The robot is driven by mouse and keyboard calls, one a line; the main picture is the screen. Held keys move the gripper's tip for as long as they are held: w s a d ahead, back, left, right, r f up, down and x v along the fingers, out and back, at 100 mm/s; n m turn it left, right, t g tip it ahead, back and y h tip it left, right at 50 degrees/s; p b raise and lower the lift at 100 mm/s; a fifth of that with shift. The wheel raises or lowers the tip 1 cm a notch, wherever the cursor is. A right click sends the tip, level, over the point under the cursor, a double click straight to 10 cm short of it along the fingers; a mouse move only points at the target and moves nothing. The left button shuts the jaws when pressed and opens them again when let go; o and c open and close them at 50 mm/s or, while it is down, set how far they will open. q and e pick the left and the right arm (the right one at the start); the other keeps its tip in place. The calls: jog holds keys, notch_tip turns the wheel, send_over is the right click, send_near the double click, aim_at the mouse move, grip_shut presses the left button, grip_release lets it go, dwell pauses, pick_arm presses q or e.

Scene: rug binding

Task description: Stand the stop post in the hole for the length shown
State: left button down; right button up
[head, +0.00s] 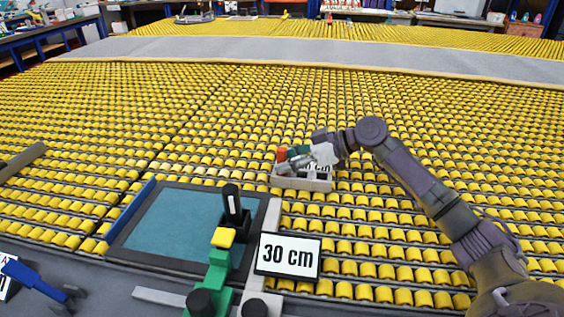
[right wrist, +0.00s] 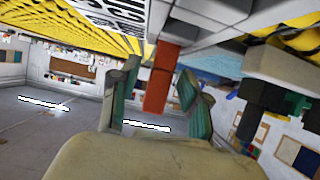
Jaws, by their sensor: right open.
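A white card (head: 288,256) reading "30 cm" stands at the front, beside a green device with a yellow top (head: 222,238). A small grey tray (head: 302,183) sits on the yellow rollers and holds several small parts. A red-orange post (head: 281,154) stands at its left; in the right wrist view the red-orange post (right wrist: 160,80) shows between my fingers. My right gripper (head: 300,155) is over the tray, its fingers (right wrist: 160,95) open on either side of the post; contact cannot be told. My left gripper is not in view. I cannot make out the holes.
A dark-framed teal panel (head: 170,225) lies left of the green device, with a grey strip (head: 268,225) on its right. A blue tool (head: 35,280) lies front left. Yellow rollers surround the tray.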

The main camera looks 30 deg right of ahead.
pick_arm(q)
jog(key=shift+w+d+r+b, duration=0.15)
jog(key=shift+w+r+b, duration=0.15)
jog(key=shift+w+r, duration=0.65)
pick_arm(e)
jog(key=v, duration=1)
jog(key=shift+s+d+r, duration=0.15)
jog(key=shift+d, duration=0.05)
